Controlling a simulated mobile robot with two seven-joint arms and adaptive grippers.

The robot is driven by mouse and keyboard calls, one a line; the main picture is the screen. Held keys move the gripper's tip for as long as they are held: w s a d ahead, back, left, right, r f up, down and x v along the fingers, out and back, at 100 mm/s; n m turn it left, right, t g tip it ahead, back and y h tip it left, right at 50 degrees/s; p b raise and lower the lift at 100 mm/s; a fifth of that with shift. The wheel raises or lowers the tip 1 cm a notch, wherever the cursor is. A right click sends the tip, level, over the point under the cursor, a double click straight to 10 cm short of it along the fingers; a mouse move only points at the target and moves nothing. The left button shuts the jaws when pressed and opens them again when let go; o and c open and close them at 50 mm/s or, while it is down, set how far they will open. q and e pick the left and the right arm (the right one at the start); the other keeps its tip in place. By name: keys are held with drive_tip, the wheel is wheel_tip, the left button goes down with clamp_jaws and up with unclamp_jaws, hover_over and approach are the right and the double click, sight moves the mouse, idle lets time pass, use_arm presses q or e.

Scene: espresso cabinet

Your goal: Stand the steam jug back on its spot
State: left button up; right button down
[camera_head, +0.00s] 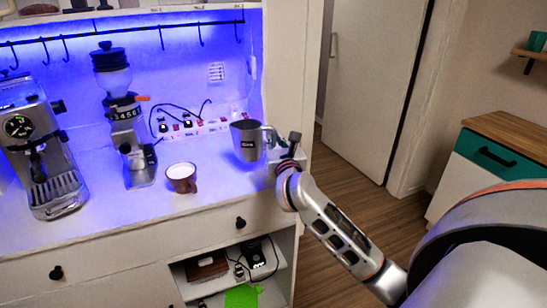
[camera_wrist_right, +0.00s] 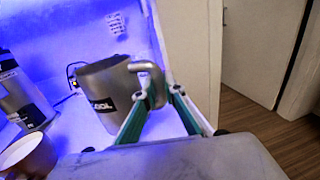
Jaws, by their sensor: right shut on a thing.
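The steam jug (camera_head: 246,142) is a grey metal jug with a black label, at the right end of the lit white counter. It looks roughly upright; I cannot tell whether its base touches the counter. It fills the middle of the right wrist view (camera_wrist_right: 104,84), its handle towards me. My right gripper (camera_head: 275,139) comes from the right and is shut on the jug's handle. The gripper's fingers (camera_wrist_right: 158,98) flank the handle in the wrist view. The spot itself is not marked out clearly. My left gripper is not in view.
A brown cup (camera_head: 182,186) with white liquid stands left of the jug. A grinder (camera_head: 130,150) and an espresso machine (camera_head: 42,160) stand further left. A power strip (camera_head: 195,128) with cables lies behind. The cabinet's side panel (camera_head: 290,75) rises close right. The front counter is clear.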

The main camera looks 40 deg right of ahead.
wheel_tip(320, 180, down, 5)
drive_tip(key=shift+f+b, duration=0.1)
drive_tip(key=shift+b, duration=0.4)
drive_tip(key=shift+f, duration=0.25)
drive_tip(key=shift+f, duration=0.1)
drive_tip(key=c, duration=2.1)
unclamp_jaws()
drive_tip(key=shift+c, duration=0.2)
